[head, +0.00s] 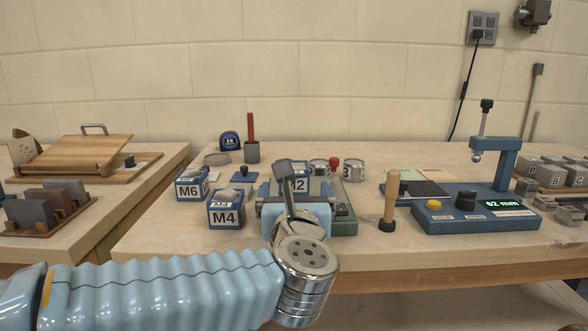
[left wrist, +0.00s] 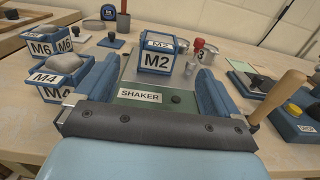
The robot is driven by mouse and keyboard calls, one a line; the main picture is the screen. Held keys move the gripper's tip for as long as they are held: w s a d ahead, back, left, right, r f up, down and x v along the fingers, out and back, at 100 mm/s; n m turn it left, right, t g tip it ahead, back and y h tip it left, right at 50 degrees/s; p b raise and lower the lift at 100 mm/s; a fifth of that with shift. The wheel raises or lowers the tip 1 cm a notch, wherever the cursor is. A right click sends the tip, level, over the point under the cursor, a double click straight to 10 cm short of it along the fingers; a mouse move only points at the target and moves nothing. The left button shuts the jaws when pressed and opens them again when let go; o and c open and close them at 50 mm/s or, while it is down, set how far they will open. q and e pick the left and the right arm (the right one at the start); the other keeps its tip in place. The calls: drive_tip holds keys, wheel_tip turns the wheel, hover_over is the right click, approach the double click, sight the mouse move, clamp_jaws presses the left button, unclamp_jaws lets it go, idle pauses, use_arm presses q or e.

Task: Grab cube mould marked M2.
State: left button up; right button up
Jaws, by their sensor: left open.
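In the left wrist view the M2 mould (left wrist: 158,58) stands upright on the plate of the green shaker (left wrist: 140,97), ahead of the fingers. My left gripper (head: 290,200) is open and empty, and its two blue fingers (left wrist: 155,85) spread on either side of the shaker, short of the mould. The moulds M4 (head: 227,212) and M6 (head: 192,185) stand to the left. My right gripper is not in view.
Small tins (head: 354,169) and a red-knobbed item (head: 334,164) are close behind M2. A tape measure (head: 229,141) stands at the back.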

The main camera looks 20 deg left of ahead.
sight(294, 166)
use_arm(q)
drive_tip(key=p+x, duration=0.2)
drive_tip(key=x, duration=1)
drive_tip(key=shift+w+a+p, duration=0.15)
drive_tip(key=shift+w+p, duration=0.15)
drive_tip(key=shift+p, duration=0.05)
drive_tip(key=c, duration=1.2)
drive_tip(key=shift+c, duration=0.7)
drive_tip(key=shift+r, duration=0.1)
